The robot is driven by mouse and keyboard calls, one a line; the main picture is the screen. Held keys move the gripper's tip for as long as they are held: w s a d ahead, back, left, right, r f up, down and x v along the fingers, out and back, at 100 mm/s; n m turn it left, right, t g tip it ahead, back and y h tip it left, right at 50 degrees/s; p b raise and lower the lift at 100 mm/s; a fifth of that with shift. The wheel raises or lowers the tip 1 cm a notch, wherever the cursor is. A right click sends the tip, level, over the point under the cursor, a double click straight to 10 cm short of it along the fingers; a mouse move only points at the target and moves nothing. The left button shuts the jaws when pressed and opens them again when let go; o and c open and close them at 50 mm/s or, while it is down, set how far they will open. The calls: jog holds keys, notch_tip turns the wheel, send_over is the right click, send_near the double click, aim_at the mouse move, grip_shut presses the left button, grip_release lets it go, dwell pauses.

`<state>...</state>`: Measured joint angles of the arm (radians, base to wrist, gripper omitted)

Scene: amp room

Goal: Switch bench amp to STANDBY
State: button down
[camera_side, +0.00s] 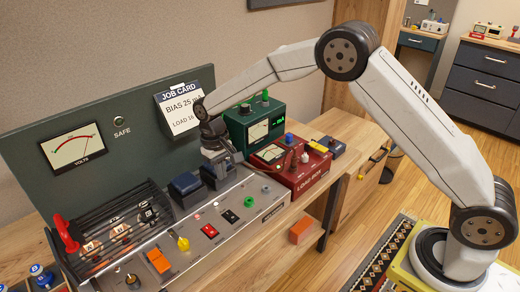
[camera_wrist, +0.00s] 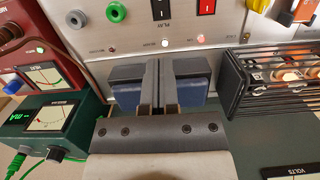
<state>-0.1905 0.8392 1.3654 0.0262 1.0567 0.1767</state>
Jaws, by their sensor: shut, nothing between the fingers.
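The bench amp (camera_side: 160,222) is a long chassis with a metal control panel, which fills the top of the wrist view (camera_wrist: 135,35). On it are a red rocker switch (camera_side: 209,231) and a black rocker switch (camera_side: 230,216). In the wrist view the red switch (camera_wrist: 207,5) and black switch (camera_wrist: 161,6) are cut by the top edge, and a label by the black one seems to read PLAY. A white lamp (camera_wrist: 165,43) and a pinkish lamp (camera_wrist: 201,38) glow. My gripper (camera_wrist: 159,63) is shut and empty, over the dark blue transformers (camera_wrist: 192,90), apart from the switches.
A black tube cage (camera_side: 112,225) is left of the transformers. A red load box (camera_side: 300,167) and a green meter (camera_side: 258,125) stand to the right. The green panel with a job card (camera_side: 178,108) rises behind. A yellow knob (camera_side: 183,243) sticks up near the red switch.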

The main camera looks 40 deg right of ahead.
aim_at(233, 218)
jog(key=shift+r, duration=0.45)
jog(key=shift+s, duration=0.7)
jog(key=f, duration=0.4)
jog(key=s+f, duration=0.1)
jog(key=f, duration=0.8)
jog(key=shift+s+f, duration=0.3)
jog(key=shift+f, duration=0.1)
jog(key=shift+s+f, duration=0.15)
jog(key=shift+f, duration=0.15)
